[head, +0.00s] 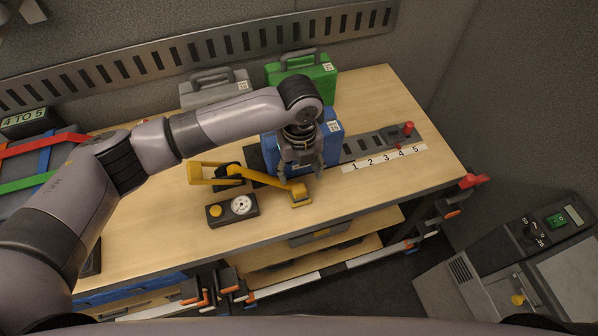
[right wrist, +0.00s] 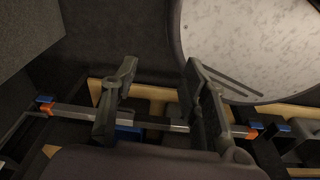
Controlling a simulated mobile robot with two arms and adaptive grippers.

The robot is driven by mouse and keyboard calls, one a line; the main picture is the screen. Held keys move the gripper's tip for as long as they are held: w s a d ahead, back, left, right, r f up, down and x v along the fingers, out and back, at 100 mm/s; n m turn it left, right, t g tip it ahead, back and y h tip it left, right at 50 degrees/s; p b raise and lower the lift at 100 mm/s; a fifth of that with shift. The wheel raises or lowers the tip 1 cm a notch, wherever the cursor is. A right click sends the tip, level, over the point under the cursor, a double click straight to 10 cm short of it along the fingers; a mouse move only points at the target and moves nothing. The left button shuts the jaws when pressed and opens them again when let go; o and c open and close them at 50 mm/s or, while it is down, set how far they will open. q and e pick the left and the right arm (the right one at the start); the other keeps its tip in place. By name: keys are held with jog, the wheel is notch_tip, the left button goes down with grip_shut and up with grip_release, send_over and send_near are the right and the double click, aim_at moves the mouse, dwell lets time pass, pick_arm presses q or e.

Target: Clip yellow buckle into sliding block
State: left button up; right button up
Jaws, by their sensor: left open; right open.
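A yellow strap-like piece (head: 262,180) lies bent over the workbench. Its right end is a small yellow block (head: 299,196), which looks like the buckle. My left gripper (head: 302,168) is open and points down just above and behind this end, with nothing visible between its fingers. A slotted dark rail (head: 362,147) runs along the bench. At its right end a block with a red knob (head: 407,128) looks like the sliding block. A white strip numbered 1 to 5 (head: 385,158) lies in front. My right gripper (right wrist: 160,66) is open and empty in the right wrist view.
A blue case (head: 328,146) stands right behind my left gripper. Grey (head: 213,88) and green (head: 303,75) cases stand at the back. A dial box (head: 232,209) sits in front. A red clamp (head: 471,181) is at the bench's right corner. The bench's front right is clear.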

aim_at(299, 188)
pick_arm(q)
jog(key=shift+w+a+r, duration=0.1)
jog(key=shift+s+r, duration=0.1)
jog(key=shift+s, duration=0.1)
pick_arm(e)
jog(key=s, duration=0.5)
pick_arm(q)
jog(key=shift+f+b, duration=1.15)
jog(key=shift+f, duration=0.05)
notch_tip(299, 188, down, 4)
jog(key=b, duration=0.3)
jog(key=shift+r+b, duration=0.2)
jog(key=shift+b, duration=0.15)
jog(key=shift+f, duration=0.3)
jog(key=shift+f+b, duration=0.3)
jog(key=shift+f, duration=0.9)
pick_arm(e)
notch_tip(299, 188, down, 7)
jog(key=w, duration=0.2)
jog(key=shift+r, duration=0.15)
pick_arm(q)
jog(key=shift+p, duration=0.3)
pick_arm(e)
jog(key=shift+r, duration=0.3)
